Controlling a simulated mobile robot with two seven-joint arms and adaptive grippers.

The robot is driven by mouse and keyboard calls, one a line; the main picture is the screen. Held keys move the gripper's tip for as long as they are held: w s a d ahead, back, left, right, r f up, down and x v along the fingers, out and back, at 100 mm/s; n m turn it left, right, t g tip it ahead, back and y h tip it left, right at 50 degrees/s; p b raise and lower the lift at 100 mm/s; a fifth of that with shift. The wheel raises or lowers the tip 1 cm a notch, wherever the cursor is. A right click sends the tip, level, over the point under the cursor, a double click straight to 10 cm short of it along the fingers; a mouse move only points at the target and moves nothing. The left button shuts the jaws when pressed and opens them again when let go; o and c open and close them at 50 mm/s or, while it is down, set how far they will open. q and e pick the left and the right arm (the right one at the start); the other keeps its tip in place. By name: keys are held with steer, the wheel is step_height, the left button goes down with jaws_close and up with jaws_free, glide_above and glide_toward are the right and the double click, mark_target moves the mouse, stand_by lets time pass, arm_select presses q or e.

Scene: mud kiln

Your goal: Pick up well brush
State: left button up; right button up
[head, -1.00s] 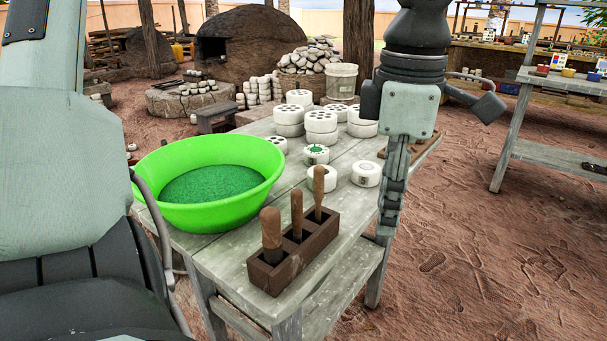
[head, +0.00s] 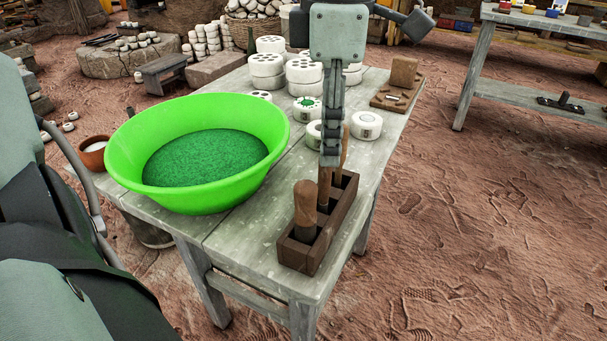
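A dark wooden holder (head: 293,252) stands on the near end of the grey wooden table (head: 255,232). Several upright tools with brown wooden handles stand in it: a thick one (head: 305,203) nearest, a middle one (head: 324,188) and a far one (head: 345,150). I cannot tell which is the well brush, as their lower ends are hidden in the holder. Contact cannot be told. My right gripper is out of view.
A bright green basin (head: 118,150) of green material stands left of the holder. White round blocks with holes (head: 267,75) stand behind, some stacked. A wooden board (head: 388,100) lies at the table's far right. Another table (head: 483,60) stands beyond open ground.

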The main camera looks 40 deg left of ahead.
mark_target(324, 193)
arm_select(q)
steer(key=f, duration=0.7)
steer(key=shift+s+f, duration=0.25)
steer(key=shift+f, duration=0.15)
jaws_close()
